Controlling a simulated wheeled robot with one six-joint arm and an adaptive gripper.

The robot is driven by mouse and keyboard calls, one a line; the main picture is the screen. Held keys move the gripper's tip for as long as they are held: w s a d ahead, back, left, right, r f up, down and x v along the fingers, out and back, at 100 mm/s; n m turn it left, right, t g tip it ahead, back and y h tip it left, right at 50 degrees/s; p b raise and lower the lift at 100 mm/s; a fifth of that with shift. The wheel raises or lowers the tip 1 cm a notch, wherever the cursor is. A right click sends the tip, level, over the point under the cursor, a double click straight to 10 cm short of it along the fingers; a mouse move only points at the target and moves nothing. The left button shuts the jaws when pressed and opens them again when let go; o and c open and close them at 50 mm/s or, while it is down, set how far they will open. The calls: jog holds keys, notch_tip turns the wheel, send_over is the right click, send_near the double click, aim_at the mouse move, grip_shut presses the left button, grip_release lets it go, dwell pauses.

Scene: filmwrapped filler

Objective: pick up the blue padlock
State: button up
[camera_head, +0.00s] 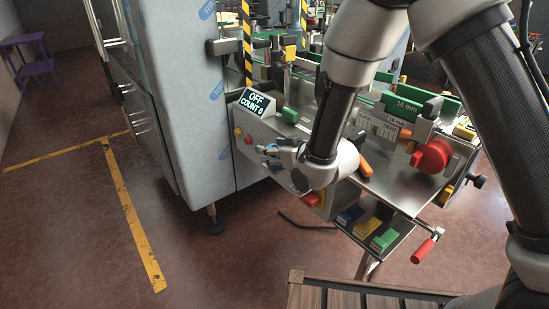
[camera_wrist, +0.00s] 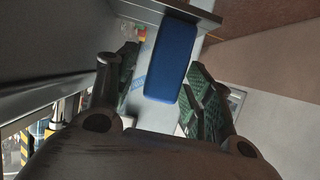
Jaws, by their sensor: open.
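A blue, smooth, rounded block, which I take for the blue padlock (camera_wrist: 172,62), shows large in the wrist view. It appears between the two fingers of my gripper (camera_wrist: 163,68), with a gap visible on the left side. My gripper is open, and its green ridged pads are apart. I cannot tell whether the right finger touches the block. No shackle can be made out. In the head view, my gripper (camera_head: 268,152) points left in front of the machine's control panel, and the padlock cannot be made out clearly there.
The machine (camera_head: 400,185) stands close behind my gripper, with an OFF/COUNT 0 display (camera_head: 257,103) above it. A small tray (camera_head: 395,240) below holds blue, yellow and green blocks. A red handwheel (camera_head: 432,157) is to the right. The floor (camera_head: 70,230) at left is clear.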

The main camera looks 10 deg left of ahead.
grip_shut()
jog(key=shift+r, duration=0.1)
